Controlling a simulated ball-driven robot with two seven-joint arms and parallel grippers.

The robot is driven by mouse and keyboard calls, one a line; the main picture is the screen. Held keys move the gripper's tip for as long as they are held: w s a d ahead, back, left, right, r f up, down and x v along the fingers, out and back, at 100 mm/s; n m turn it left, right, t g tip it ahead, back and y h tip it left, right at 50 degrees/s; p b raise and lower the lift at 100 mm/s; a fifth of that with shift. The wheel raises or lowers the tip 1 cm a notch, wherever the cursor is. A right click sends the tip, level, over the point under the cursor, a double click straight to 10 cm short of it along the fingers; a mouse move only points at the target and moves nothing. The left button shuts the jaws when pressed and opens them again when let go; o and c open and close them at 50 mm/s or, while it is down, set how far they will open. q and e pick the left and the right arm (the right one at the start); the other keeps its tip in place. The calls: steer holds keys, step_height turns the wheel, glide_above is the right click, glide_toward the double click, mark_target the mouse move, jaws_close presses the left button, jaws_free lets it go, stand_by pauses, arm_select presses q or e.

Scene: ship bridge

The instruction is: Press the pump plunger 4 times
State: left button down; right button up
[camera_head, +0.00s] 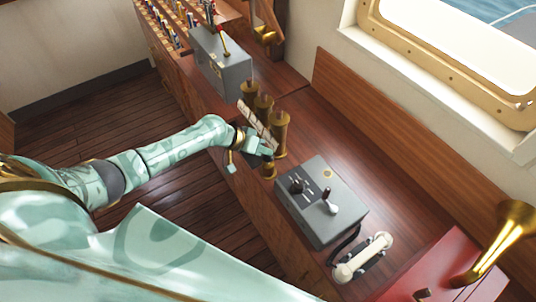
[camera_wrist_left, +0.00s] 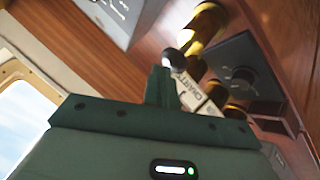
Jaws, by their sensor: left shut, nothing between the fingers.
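My left gripper (camera_head: 264,152) is shut and empty, low over the console beside the brass cylinders. Its closed fingers also show in the left wrist view (camera_wrist_left: 162,80). A round dark knob (camera_wrist_left: 174,56) shows just past the fingertips, beside a brass cylinder (camera_wrist_left: 205,25); it looks like the pump plunger, but I cannot tell whether the fingers touch it. My right gripper is not in view.
Several taller brass cylinders (camera_head: 280,120) stand behind the gripper, with a white strip lettered CHART (camera_wrist_left: 191,92). A grey lever box (camera_head: 322,207) and a white handset (camera_head: 362,258) are nearer. A grey box (camera_head: 220,65) stands farther back. A dark panel (camera_wrist_left: 243,72) adjoins the cylinders.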

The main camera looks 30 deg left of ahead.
mark_target(264, 156)
arm_select(q)
steer(key=shift+s+f+b, duration=0.1)
steer(key=shift+f+b, duration=0.9)
steer(key=shift+f, duration=0.25)
stand_by(0.6)
stand_by(0.3)
steer(key=shift+r+p, duration=1.7)
steer(key=shift+r, duration=0.35)
step_height(264, 156, up, 5)
steer(key=p, duration=0.4)
